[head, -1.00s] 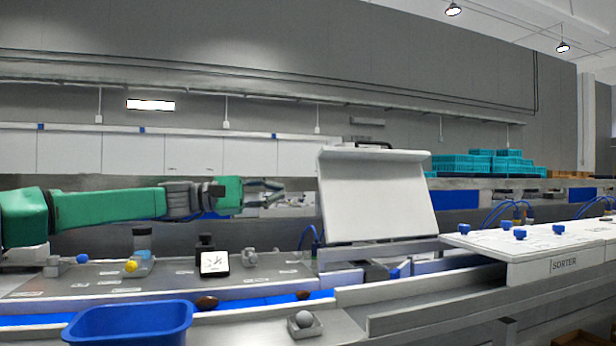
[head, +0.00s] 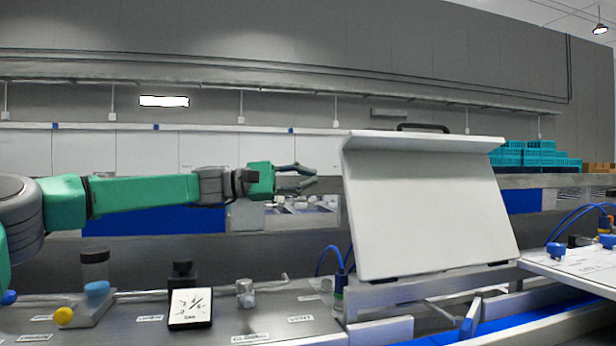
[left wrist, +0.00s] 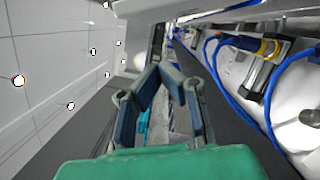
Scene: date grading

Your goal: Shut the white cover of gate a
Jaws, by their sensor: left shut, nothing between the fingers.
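The white cover (head: 425,215) stands raised and leaning back on its hinge at the conveyor, right of centre in the head view. Its black handle (head: 423,127) sits on the top edge. My left gripper (head: 312,180) is just left of the cover, about level with its upper half, apart from it as far as I can tell. Its fingers are shut with nothing between them; they also show in the left wrist view (left wrist: 165,90). My right gripper is not in view.
A bench panel with a gauge (head: 190,307), a yellow knob (head: 63,315) and a metal valve (head: 245,292) lies below my left arm. A white top with blue knobs (head: 556,250) stands at right. Teal crates (head: 525,154) are stacked behind. Blue hoses (head: 333,258) rise beside the cover.

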